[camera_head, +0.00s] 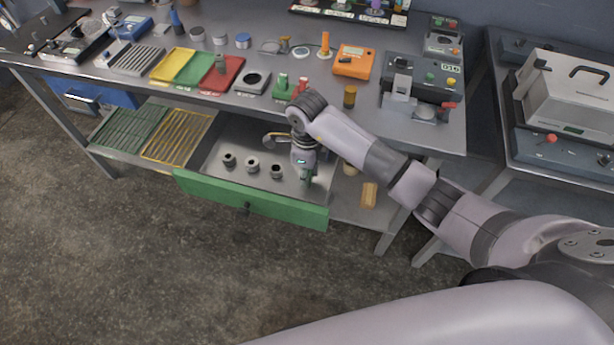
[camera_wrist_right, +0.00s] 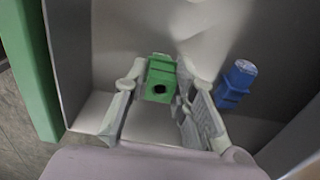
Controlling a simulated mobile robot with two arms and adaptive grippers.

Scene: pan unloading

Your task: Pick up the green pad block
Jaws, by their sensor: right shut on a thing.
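The green pad block (camera_wrist_right: 160,84) has a dark round hole in its near face. In the right wrist view it sits between the two fingers of my right gripper (camera_wrist_right: 157,78), which is shut on it. The block is in or just above the open metal drawer; I cannot tell whether it touches the floor. In the head view my right gripper (camera_head: 304,172) points down into the drawer's right end, and the block is mostly hidden there. My left gripper is not in view.
The drawer has a green front (camera_head: 250,203). Several dark cylindrical parts (camera_head: 252,163) stand left of my gripper. A blue part (camera_wrist_right: 236,84) lies right of the block in the wrist view. The workbench (camera_head: 322,105) above holds trays and devices. Drawer walls are close around the gripper.

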